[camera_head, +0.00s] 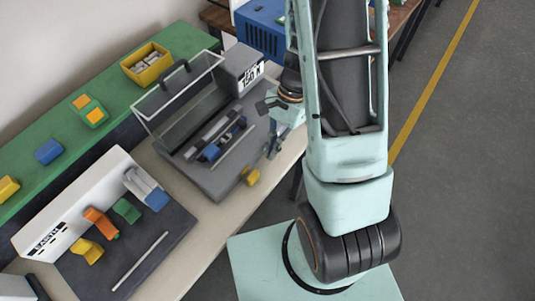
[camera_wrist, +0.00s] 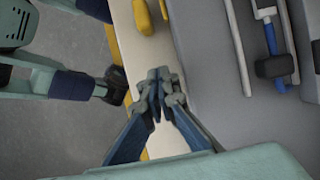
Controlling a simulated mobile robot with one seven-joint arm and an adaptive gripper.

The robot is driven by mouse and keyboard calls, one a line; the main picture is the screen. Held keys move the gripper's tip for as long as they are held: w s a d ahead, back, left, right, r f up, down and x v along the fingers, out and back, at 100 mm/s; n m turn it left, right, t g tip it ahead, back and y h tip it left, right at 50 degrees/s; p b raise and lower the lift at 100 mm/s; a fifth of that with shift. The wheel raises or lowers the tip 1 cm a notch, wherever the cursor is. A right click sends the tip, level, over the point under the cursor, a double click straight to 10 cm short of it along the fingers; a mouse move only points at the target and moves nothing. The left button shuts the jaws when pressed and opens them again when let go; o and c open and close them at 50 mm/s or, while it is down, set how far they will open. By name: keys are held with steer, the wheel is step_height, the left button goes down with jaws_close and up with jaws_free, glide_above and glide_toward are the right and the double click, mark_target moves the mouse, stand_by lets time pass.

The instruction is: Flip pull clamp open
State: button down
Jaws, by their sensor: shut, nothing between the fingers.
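The pull clamp (camera_head: 212,150) appears to be the blue and black part on the bed of the grey open machine (camera_head: 215,187). In the wrist view, a blue lever (camera_wrist: 270,38) with a black block (camera_wrist: 274,66) shows at the upper right. Whether the clamp is open or closed I cannot tell. My gripper (camera_wrist: 157,88) is shut and empty, with its fingertips together over the pale table edge beside the grey bed. In the head view my gripper (camera_head: 273,152) hangs at the machine's right edge, apart from the clamp.
The machine's clear lid frame (camera_head: 180,92) stands raised. A second station (camera_head: 130,262) with coloured handles is at lower left. A yellow bin (camera_head: 147,65) stands on the green shelf.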

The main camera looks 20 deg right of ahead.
steer(key=v, duration=0.9)
steer(key=shift+r, duration=0.2)
steer(key=shift+s+a, duration=0.1)
